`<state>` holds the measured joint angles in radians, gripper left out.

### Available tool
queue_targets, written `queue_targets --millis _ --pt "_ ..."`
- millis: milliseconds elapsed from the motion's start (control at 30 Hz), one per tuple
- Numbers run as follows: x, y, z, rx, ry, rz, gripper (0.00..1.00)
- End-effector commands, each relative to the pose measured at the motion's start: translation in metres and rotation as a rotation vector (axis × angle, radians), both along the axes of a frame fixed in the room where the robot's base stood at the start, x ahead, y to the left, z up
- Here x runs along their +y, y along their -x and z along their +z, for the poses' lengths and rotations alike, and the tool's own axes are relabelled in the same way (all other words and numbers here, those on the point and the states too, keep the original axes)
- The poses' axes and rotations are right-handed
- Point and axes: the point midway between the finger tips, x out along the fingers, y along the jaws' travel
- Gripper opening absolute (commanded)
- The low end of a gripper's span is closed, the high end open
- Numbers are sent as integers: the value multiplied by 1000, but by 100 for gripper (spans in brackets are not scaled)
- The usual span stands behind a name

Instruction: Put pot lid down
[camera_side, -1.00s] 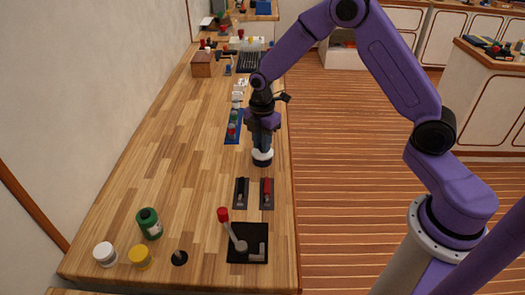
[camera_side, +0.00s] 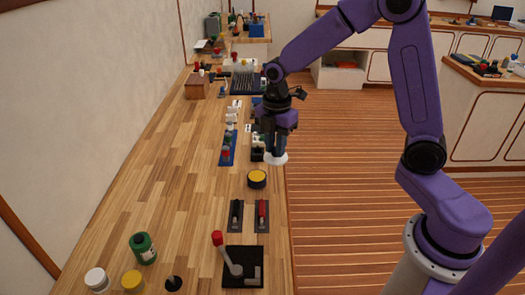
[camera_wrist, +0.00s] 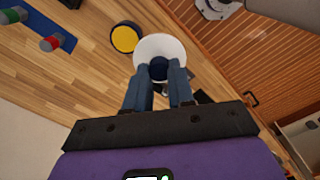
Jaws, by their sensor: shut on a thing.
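The pot lid (camera_side: 276,159) is a white disc with a dark knob. My gripper (camera_side: 275,146) is shut on its knob and holds it in the air near the bench's right edge. In the wrist view my gripper (camera_wrist: 164,78) has its two blue fingers on either side of the knob, and the lid (camera_wrist: 172,45) looks round and white below them. The pot (camera_side: 257,179) is a small, low dark cylinder with a yellow top, uncovered on the wooden bench. In the wrist view the pot (camera_wrist: 124,38) shows just left of the lid, apart from it.
The wooden bench (camera_side: 160,170) has wide free room left of the pot. A blue strip with knobs (camera_side: 227,150) lies behind it. Two switches (camera_side: 249,214) and a red-knobbed lever (camera_side: 241,265) are in front.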

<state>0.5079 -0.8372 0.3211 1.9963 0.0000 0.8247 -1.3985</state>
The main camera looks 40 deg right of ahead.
Motion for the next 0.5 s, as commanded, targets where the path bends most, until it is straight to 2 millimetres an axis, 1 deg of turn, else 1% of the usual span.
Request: queue_targets --millis 33,200,300,500 --pt "-1 11 5 -3 -1 2 0" --pt "-3 39 18 -3 -1 2 0" --pt "-5 52 23 -4 -2 2 0" --pt "-6 68 30 -1 0 0 0"
